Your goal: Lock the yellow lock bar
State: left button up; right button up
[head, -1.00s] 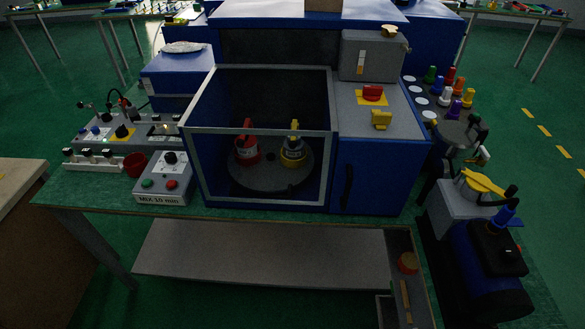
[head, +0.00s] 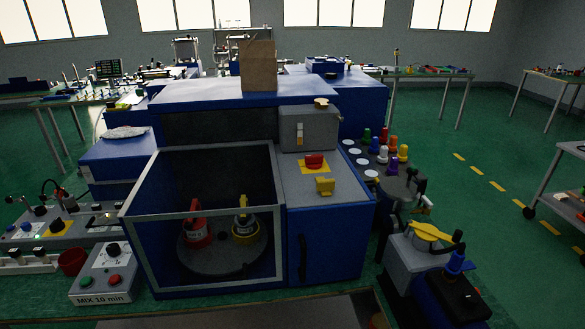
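Two yellow parts could be the lock bar, and I cannot tell which one it is. A long yellow bar (head: 430,231) lies across the top of a grey unit (head: 408,260) at the right. A short yellow handle-like piece (head: 325,186) stands on the grey top of the blue cabinet (head: 325,240), in front of a red knob (head: 314,160) on a yellow plate. I cannot tell whether either is locked. Neither of my grippers shows in the head view.
An open-framed blue chamber (head: 140,235) holds a red-topped and a yellow-topped container on a dark disc. A control box (head: 103,270) stands at its left. Several coloured pegs and white discs are at the back right. Open green floor (head: 510,260) lies to the right.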

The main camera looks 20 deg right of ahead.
aim_at(324, 185)
jog(key=k, duration=1.3)
jog(key=z, duration=0.9)
jog(key=i, duration=1.1)
jog(key=z, duration=0.1)
